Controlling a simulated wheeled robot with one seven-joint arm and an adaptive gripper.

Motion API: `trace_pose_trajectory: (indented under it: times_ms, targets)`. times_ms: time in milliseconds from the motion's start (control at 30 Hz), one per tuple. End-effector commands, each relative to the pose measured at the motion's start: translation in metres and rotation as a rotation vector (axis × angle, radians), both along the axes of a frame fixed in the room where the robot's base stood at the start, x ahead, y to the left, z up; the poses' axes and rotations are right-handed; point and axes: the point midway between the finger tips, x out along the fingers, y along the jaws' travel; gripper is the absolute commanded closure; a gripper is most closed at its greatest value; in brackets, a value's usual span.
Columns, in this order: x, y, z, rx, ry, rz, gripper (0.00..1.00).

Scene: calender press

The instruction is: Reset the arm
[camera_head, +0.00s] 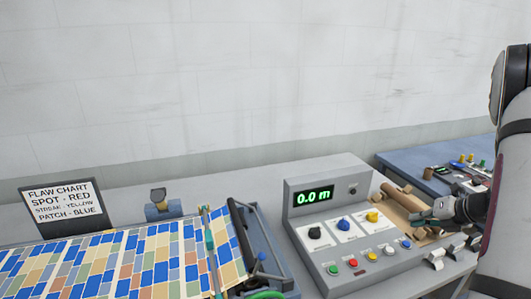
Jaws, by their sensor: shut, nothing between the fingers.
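My arm (512,165) comes in at the right edge of the head view. My gripper (424,214) points left, just right of the control console (325,172). Its fingers are shut with nothing seen between them. The gripper is close to a brown tray (392,205) with brown rolls, and partly covers it. Whether it touches anything there cannot be told.
The console has a display reading 0.0 m (314,196), three knobs and several coloured buttons. A patterned sheet (120,262) lies at left, near a flaw chart sign (64,204). A blue table (425,163) with small parts stands behind my gripper.

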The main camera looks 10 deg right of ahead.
Motion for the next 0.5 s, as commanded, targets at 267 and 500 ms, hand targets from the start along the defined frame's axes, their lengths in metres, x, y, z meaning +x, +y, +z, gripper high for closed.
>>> trace_pose_trajectory:
  times_ms: [267,500]
  targets:
    - [0.020,0.082,0.062,-0.211,-0.046,0.381,1.00]
    - [0.006,0.208,0.135,-0.588,-0.145,1.007,1.00]
